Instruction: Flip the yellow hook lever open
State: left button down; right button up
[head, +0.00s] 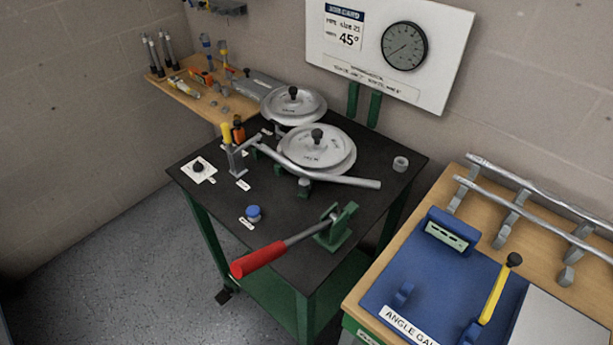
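A small yellow-ended lever (226,133) stands upright on a grey metal bracket (235,158) at the left side of the black-topped bench (200,222). It is beside the end of a long grey bar (325,177) that runs in front of the round discs. I cannot tell from here whether its hook is engaged. A second yellow lever (494,292) with a black knob lies on the blue angle gauge mat (435,283) at the right. Neither of my grippers is in view.
Two round metal discs with black knobs, the front one (317,149) larger, sit on the bench. A red-handled lever (258,260) juts over its front edge. A blue button (253,213) and a black knob on a white plate (198,169) are near the left. Tubes (540,205) rest at the right.

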aim_at(225, 128)
jog(key=j+z, duration=0.1)
jog(key=z, duration=0.2)
jog(key=j+z, duration=0.15)
jog(key=z, duration=0.15)
jog(key=j+z, duration=0.3)
jog(key=j, duration=0.8)
jog(key=j+z, duration=0.3)
jog(key=j, duration=0.75)
jog(key=k+j, duration=0.1)
jog(key=j, duration=0.7)
